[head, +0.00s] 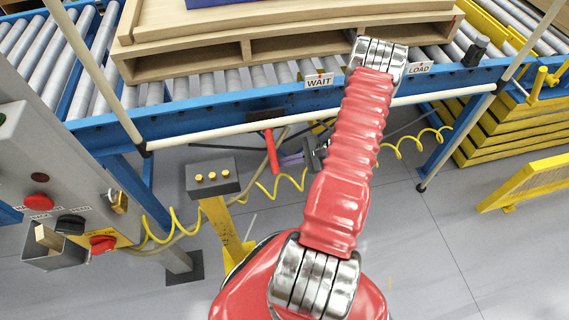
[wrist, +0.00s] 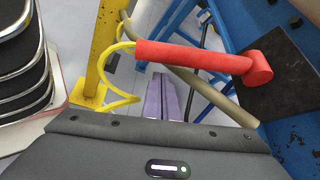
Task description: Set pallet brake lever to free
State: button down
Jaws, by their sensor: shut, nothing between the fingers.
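The brake lever (head: 272,150) is a red bar below the blue conveyor rail. In the head view it hangs down from a dark plate (head: 264,115), left of the WAIT sign (head: 319,81); the LOAD sign (head: 419,68) is farther right. In the wrist view the red lever (wrist: 195,56) runs across the upper middle to a round red hub (wrist: 259,68). My gripper (head: 284,161) is just right of the lever's lower end in the head view. Its purple fingers (wrist: 171,84) are together and empty, appearing below the lever in the wrist view. Contact cannot be told.
A wooden pallet (head: 290,47) sits on the rollers above. A cream bar (head: 210,136) runs along the conveyor front. Yellow coiled hoses (head: 268,192) and a yellow post with a button box (head: 212,179) are nearby. A control panel (head: 60,185) stands left.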

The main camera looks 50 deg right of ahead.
jog(key=shift+s+a+r, duration=0.1)
jog(key=shift+a+r, duration=0.1)
jog(key=shift+r, duration=0.2)
jog(key=shift+s+a+r, duration=0.1)
jog(key=shift+a+r, duration=0.05)
jog(key=shift+r, duration=0.25)
jog(key=shift+a+r, duration=0.1)
jog(key=shift+r, duration=0.05)
